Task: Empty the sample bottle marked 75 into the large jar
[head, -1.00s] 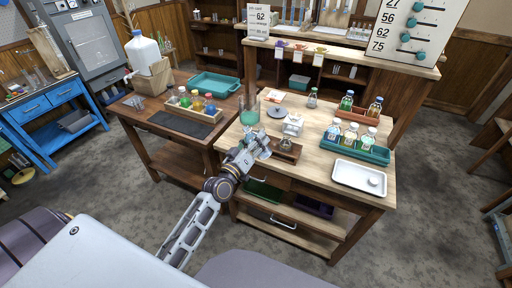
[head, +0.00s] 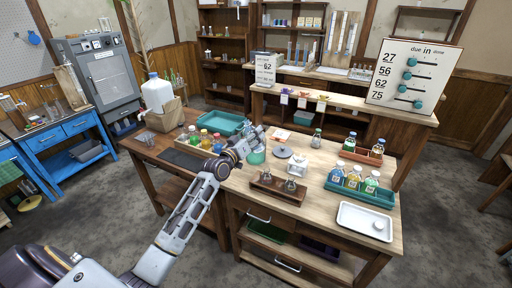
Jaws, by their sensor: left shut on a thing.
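The large jar (head: 256,157) with teal liquid stands at the left edge of the light wooden bench. My left gripper (head: 253,139) is right at the jar's top, shut on a small glass sample bottle that it mostly hides. I cannot read the bottle's mark or tell its tilt. Sample bottles (head: 353,178) stand in the teal tray (head: 378,198), and others (head: 377,149) in the orange-brown rack (head: 358,157). A lone bottle (head: 316,138) stands behind. My right gripper is not in view.
A wooden block (head: 277,190) with small glass pieces, a balance (head: 299,168) and a grey disc (head: 282,152) stand near the jar. A white tray (head: 365,222) lies at front right. A board (head: 414,75) lists 27, 56, 62, 75. A bottle rack (head: 205,142) stands left.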

